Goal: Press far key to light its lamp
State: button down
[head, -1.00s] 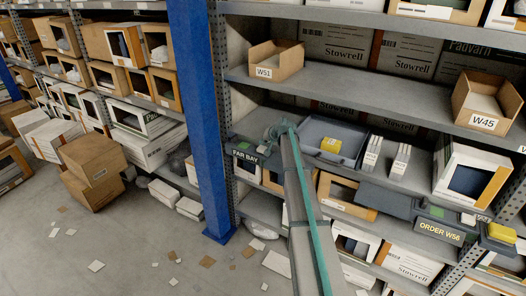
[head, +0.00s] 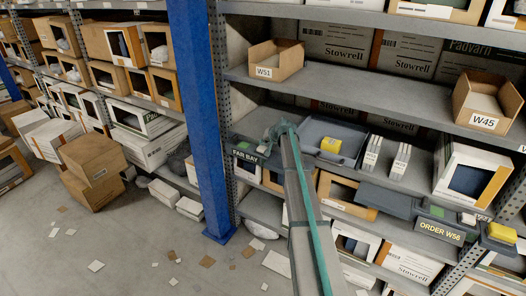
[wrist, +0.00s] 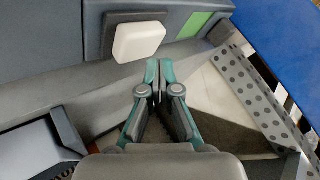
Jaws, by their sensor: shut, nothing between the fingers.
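In the wrist view the far key is a white rounded square (wrist: 139,41) on a dark backing plate. A green rectangle (wrist: 194,24), seemingly its lamp, sits to its right; I cannot tell whether it is lit. My gripper (wrist: 157,68) is shut and empty, its fingertips just below and to the right of the key in the picture. I cannot tell whether they touch it. In the head view my gripper (head: 276,133) is at the FAR BAY sign (head: 247,155) on the left of the middle shelf. The arm hides the key there.
A grey tray (head: 338,130) with a yellow block (head: 331,145) lies right of my arm. A blue upright (head: 203,120) stands to the left. The ORDER W56 panel (head: 439,230) with a white key (head: 468,218) is at right. A shelf (head: 370,98) is above.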

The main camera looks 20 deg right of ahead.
aim_at(263, 148)
jog(key=shift+f, duration=0.3)
jog(key=shift+f+b, duration=0.55)
jog(key=shift+f, duration=0.05)
dwell(0.8)
jog(key=shift+r, duration=0.2)
jog(key=shift+r+p, duration=0.3)
jog(key=shift+r, duration=0.55)
notch_tip(263, 148, up, 6)
jog(key=shift+p, duration=0.9)
